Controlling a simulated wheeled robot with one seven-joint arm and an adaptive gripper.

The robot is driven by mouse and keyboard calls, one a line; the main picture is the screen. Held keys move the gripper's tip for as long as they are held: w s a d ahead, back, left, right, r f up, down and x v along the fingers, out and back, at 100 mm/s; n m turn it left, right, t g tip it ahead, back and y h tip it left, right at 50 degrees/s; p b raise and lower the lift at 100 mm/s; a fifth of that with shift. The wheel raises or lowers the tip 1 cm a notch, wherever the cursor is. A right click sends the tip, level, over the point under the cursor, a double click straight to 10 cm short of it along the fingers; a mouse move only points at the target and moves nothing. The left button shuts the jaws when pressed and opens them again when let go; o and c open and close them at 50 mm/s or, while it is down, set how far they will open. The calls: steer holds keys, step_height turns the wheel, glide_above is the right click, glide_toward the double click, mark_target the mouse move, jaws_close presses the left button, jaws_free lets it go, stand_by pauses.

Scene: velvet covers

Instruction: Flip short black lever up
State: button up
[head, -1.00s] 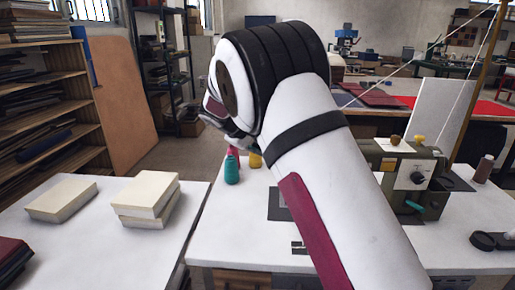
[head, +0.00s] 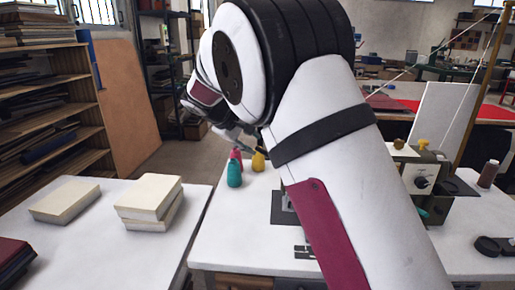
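An olive-green machine (head: 436,206) stands on the white table at the right, partly hidden behind my arm. Its white front plate carries a black knob (head: 422,182), and a teal part shows low on its front. I cannot make out a short black lever for certain; it may be behind my arm. My gripper (head: 240,138) shows only in part beyond my arm's wrist, left of the machine and apart from it, above the thread spools. Its fingertips are too hidden to tell whether they are open or shut.
A teal spool (head: 234,174), a yellow spool (head: 258,161) and a pink one stand on the white table (head: 225,240). Pale books (head: 150,197) lie on the left table. A brown spool (head: 488,174) and a black object (head: 492,245) are at the right.

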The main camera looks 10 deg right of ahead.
steer(key=shift+v, duration=2.35)
steer(key=s+d+r+m+g+y+p, duration=0.1)
steer(key=s+d+r, duration=0.2)
steer(key=s, duration=0.4)
steer(key=s+d+r+m+y+p, duration=0.1)
steer(key=s+d+r+y, duration=0.15)
steer(key=s, duration=0.45)
steer(key=s+d+r+m+g+p, duration=0.1)
steer(key=s+d+r+m, duration=0.1)
steer(key=s+d, duration=0.35)
steer(key=s+a+f+m+y+p, duration=0.1)
steer(key=s+y+p, duration=0.1)
steer(key=s, duration=1.2)
steer(key=s+a+f+m+y+p, duration=0.1)
steer(key=s+a+m+p, duration=0.1)
steer(key=s, duration=1.2)
steer(key=shift+f+y, duration=0.25)
steer(key=shift+y, duration=0.1)
steer(key=shift+s+a, duration=0.1)
steer(key=shift+a, duration=0.05)
steer(key=shift+c, duration=0.6)
